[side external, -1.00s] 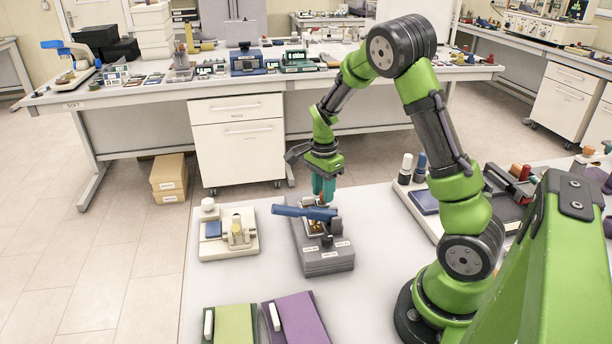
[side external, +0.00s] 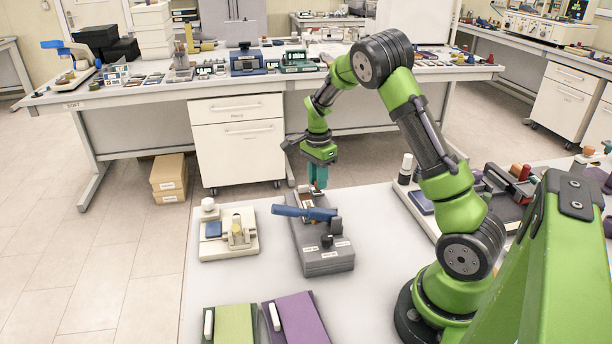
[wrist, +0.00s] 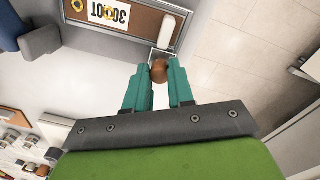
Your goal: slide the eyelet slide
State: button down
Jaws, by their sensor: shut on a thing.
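A grey fixture (side external: 328,262) with a blue handle (side external: 292,211) stands on the white table. A brown strip (side external: 307,200) runs along its far part; in the wrist view this strip (wrist: 150,28) carries a printed label. My gripper (side external: 318,184) is at the fixture's far end, pointing down. In the wrist view my gripper (wrist: 158,78) has its teal fingers shut on a brown rounded knob (wrist: 159,71), which I take for the eyelet slide. The knob sits at the end of the strip by a small pale metal piece.
A cream fixture (side external: 229,246) with a blue block stands to the left. Green (side external: 232,325) and purple (side external: 295,320) pads lie in front. The table's far edge is close behind my gripper.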

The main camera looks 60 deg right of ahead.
aim_at(316, 194)
jog(key=shift+w+d, duration=0.2)
jog(key=shift+w, duration=0.05)
jog(key=c, duration=1)
grip_release()
jog(key=shift+s, duration=0.1)
jog(key=r, duration=1.7)
jog(key=shift+w, duration=0.2)
jog(key=s+a+n+t, duration=0.2)
jog(key=s+a+n, duration=0.3)
jog(key=a, duration=0.3)
jog(key=s+a+r+n+t+y, duration=0.1)
jog(key=s+a+n+t, duration=0.2)
jog(key=s+a+n, duration=0.3)
jog(key=s+a+r+n+t, duration=0.1)
jog(key=s+a+n, duration=0.4)
jog(key=a, duration=0.5)
jog(key=shift+s+r+n+t+y, duration=0.1)
jog(key=shift+s+n+t+y, duration=0.1)
jog(key=shift+n+t, duration=0.2)
jog(key=shift+s+r+n+t+y, duration=0.1)
jog(key=shift+n+t+y, duration=0.1)
jog(key=shift+n+t, duration=0.2)
